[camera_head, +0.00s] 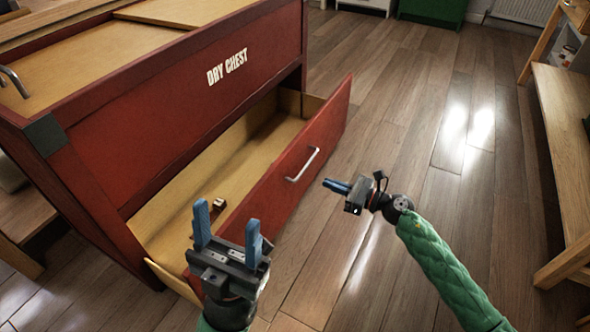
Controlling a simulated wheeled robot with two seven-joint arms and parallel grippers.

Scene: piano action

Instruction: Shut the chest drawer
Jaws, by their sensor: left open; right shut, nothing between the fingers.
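The red chest (170,95) marked "DRY CHEST" stands at the left. Its lower drawer (318,130) is pulled out, with a pale wood inside and a metal handle (302,165) on its red front. A small brown object (217,205) lies in the drawer. My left gripper (227,232) is open and empty; in the picture it overlaps the near end of the drawer, and I cannot tell whether it touches. My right gripper (335,186) is shut and empty, to the right of the drawer front and apart from the handle in the picture.
A wooden bench (565,150) stands along the right edge. A green cabinet (433,10) and a radiator (525,10) are at the back. The wooden floor (410,110) between chest and bench is clear.

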